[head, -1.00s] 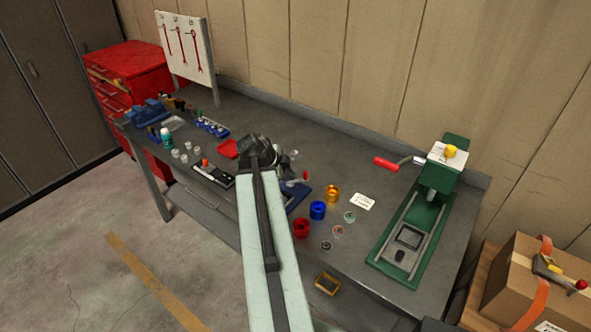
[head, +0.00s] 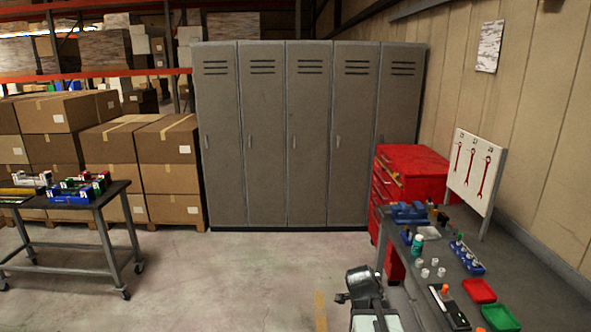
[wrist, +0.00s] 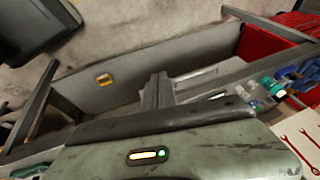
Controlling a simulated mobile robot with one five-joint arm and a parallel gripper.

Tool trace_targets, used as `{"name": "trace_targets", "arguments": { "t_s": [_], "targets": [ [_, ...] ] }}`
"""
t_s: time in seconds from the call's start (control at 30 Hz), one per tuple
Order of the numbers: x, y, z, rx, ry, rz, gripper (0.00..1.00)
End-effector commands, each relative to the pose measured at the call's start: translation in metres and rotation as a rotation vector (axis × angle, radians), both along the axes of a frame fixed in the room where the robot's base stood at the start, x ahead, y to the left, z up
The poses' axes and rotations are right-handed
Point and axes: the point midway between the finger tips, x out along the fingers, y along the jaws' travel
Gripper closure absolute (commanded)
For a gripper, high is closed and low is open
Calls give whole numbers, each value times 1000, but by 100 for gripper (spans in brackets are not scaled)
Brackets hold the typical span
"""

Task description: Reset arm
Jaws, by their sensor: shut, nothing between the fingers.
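My arm shows at the bottom of the head view, right of centre, with a dark joint on top of a pale link. My gripper (head: 342,298) is a small dark shape beside that joint, partly hidden by it. It is shut with nothing in it, clear of the bench. The wrist view looks down past a worn dark-green housing with a small lit strip, and the fingers cannot be made out there.
The workbench (head: 408,300) at the right holds white caps, a green bottle (head: 417,244), a red tray (head: 479,291) and a green tray (head: 500,317). A red cabinet (head: 412,160), grey lockers (head: 290,130) and a wheeled cart (head: 75,208) stand beyond. The middle floor is clear.

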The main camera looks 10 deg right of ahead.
Motion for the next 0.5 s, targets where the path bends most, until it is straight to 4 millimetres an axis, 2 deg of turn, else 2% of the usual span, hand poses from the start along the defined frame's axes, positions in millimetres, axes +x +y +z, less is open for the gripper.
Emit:
{"name": "trace_targets", "arguments": {
  "t_s": [0.03, 0.1, 0.2, 0.3, 0.4, 0.5],
  "targets": [
    [7, 44, -5, 25, 48, 149, 100],
    [9, 101, -12, 61, 130, 385, 100],
    [0, 172, -19, 114, 256, 779, 100],
    [-15, 201, -23, 159, 348, 1118, 100],
    [-26, 213, -24, 186, 405, 1399, 100],
    [-31, 219, -24, 186, 440, 1604, 100]
  ]
}}
